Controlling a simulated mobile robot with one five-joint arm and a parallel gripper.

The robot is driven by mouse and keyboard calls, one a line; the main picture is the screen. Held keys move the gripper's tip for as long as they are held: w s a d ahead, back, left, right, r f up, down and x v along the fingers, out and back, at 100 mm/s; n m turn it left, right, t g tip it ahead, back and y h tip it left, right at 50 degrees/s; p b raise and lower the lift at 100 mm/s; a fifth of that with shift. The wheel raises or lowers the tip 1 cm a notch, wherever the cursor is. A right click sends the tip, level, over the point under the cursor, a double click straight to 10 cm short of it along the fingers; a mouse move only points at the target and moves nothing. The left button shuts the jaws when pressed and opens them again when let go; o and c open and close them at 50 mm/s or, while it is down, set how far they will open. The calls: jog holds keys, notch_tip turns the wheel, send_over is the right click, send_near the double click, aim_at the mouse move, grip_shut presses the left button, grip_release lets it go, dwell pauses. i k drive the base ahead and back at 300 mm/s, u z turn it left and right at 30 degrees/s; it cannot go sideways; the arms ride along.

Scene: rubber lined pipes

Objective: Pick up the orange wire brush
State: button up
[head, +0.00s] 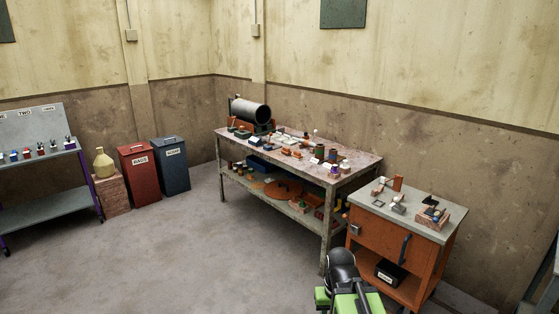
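The orange wire brush cannot be told apart for certain at this distance. Small orange items (287,151) lie among the clutter on the long workbench (349,168). An upright orange-brown block (397,184) stands on the grey top of the orange cabinet (373,249). My arm, black and green, shows at the bottom, in front of the cabinet and well short of the bench's clutter. Its fingertips cannot be made out, and no held thing is visible.
The bench's lower shelf holds bins and a round orange disc (284,189). Red (139,174) and blue-grey (171,166) bins and a shelf cart (40,210) stand left. The floor between is clear.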

aim_at(285, 151)
jog(key=z, duration=0.1)
jog(key=i, duration=2.7)
jog(key=u, duration=0.8)
jog(key=i, duration=2.25)
jog(key=u, duration=0.65)
